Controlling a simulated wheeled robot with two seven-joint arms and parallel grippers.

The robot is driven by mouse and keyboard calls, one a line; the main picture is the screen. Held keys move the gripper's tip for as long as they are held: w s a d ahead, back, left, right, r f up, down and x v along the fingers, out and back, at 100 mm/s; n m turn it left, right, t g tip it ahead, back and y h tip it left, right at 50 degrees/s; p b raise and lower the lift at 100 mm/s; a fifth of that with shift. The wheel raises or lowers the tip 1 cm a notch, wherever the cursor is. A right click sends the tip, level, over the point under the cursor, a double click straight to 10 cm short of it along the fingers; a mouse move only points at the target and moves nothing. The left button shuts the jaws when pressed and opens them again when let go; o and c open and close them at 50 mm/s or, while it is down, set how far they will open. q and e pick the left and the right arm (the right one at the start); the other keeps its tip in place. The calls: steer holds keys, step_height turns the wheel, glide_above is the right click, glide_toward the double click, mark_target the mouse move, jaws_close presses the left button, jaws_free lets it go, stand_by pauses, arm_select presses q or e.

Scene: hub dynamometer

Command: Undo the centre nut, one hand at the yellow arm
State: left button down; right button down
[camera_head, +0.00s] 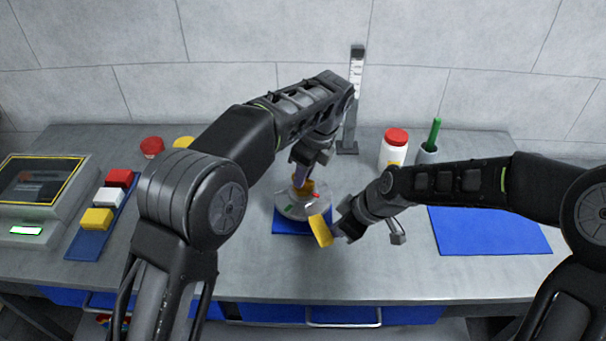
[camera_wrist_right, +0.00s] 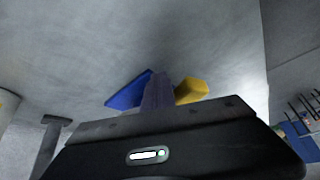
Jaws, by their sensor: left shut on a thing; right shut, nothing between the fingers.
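The hub is a round grey disc (camera_head: 290,209) with red and green marks, on a blue mat (camera_head: 288,228). The yellow arm (camera_head: 320,231) sticks out from its front right side; it also shows in the right wrist view (camera_wrist_right: 190,90). My left gripper (camera_head: 301,178) points down over the disc's centre, shut on the orange-yellow centre nut (camera_head: 304,187), which its fingers partly hide. My right gripper (camera_head: 338,228) is shut and empty, just right of the yellow arm. In the right wrist view its fingers (camera_wrist_right: 158,92) appear beside the arm; contact cannot be told.
A grey T-shaped tool (camera_head: 397,237) lies right of my right gripper. Behind stand an upright scale (camera_head: 355,95), a white bottle with red lid (camera_head: 393,150) and a cup (camera_head: 428,156). A blue mat (camera_head: 490,232) is bare at right. Colored blocks (camera_head: 108,197) and a console (camera_head: 35,205) are left.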

mark_target(328, 231)
steer(key=shift+s+a, duration=0.3)
steer(key=shift+a, duration=0.4)
steer(key=shift+s+a, duration=0.25)
steer(key=shift+a, duration=0.4)
arm_select(q)
steer(key=c, duration=0.9)
jaws_free()
